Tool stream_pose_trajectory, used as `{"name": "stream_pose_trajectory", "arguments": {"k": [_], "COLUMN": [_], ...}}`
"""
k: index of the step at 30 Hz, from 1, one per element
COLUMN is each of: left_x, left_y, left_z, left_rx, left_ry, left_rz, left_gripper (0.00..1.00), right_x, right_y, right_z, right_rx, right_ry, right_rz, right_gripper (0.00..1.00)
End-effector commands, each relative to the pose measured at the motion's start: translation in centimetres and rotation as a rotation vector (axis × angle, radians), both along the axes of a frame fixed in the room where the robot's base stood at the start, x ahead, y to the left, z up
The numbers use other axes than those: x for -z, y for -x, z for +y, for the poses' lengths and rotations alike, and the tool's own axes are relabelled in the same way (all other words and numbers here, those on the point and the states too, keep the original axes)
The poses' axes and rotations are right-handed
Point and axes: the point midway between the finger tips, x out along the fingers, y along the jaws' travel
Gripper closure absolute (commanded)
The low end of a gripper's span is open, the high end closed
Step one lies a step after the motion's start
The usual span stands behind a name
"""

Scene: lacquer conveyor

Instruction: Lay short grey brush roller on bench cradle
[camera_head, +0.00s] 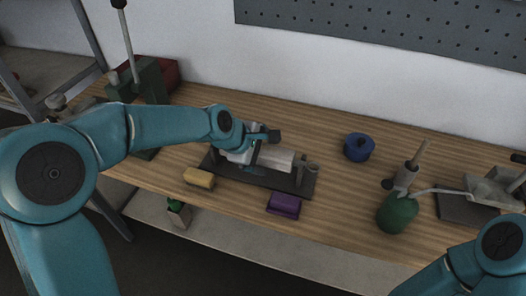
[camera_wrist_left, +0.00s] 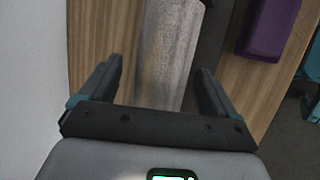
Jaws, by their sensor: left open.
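The short grey brush roller (camera_head: 275,158) lies along the dark bench cradle (camera_head: 228,172), in the middle of the wooden bench. In the left wrist view the roller (camera_wrist_left: 168,50) shows as a pale grey, streaked cylinder running between the fingers. My left gripper (camera_head: 262,150) is over the left part of the roller, and its arm hides that end. In the left wrist view my left gripper (camera_wrist_left: 160,70) is open, one finger on each side of the roller, with gaps showing. My right arm shows only in the lower right corner; its gripper is not visible.
A yellow block (camera_head: 199,178) and a purple block (camera_head: 284,204) lie near the cradle's front. A blue pot (camera_head: 358,147) stands behind right; a green round container (camera_head: 397,213) and a metal tray (camera_head: 492,190) are right. A red box (camera_head: 165,72) is back left.

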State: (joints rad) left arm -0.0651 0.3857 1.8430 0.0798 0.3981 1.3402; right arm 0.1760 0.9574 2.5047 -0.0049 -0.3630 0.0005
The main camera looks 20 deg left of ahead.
Motion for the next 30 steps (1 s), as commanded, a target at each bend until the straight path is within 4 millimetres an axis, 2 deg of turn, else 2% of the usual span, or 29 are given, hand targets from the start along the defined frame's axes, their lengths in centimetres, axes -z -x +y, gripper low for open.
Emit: {"name": "stream_pose_trajectory", "arguments": {"k": [4, 7, 15, 21, 25, 30], "left_x": [-0.5, -1.8, -7.5, -11.0, -12.4, -13.0], "left_y": [0.3, 1.0, 4.5, 6.7, 7.5, 8.0], "left_z": [0.2, 0.8, 3.4, 5.0, 5.6, 5.8], "left_rx": [0.000, -0.002, -0.004, -0.002, -0.002, 0.000], "left_ry": [0.000, 0.000, 0.000, 0.001, 0.000, 0.000], "left_rz": [-0.001, -0.004, -0.005, -0.003, -0.002, -0.001], "left_gripper": [0.10, 0.10, 0.10, 0.10, 0.10, 0.10], "right_x": [0.0, 0.0, -0.1, -0.2, -0.2, -0.2], "right_y": [0.0, 0.0, 0.0, 0.0, 0.0, 0.0], "right_z": [0.0, 0.0, 0.0, 0.0, 0.0, 0.0], "right_rx": [0.000, 0.000, 0.000, 0.000, 0.000, 0.000], "right_ry": [0.000, 0.000, 0.000, 0.000, 0.000, 0.000], "right_rz": [0.000, 0.000, 0.000, 0.000, 0.000, 0.000], "right_gripper": [0.57, 0.57, 0.57, 0.57, 0.57, 0.57]}}
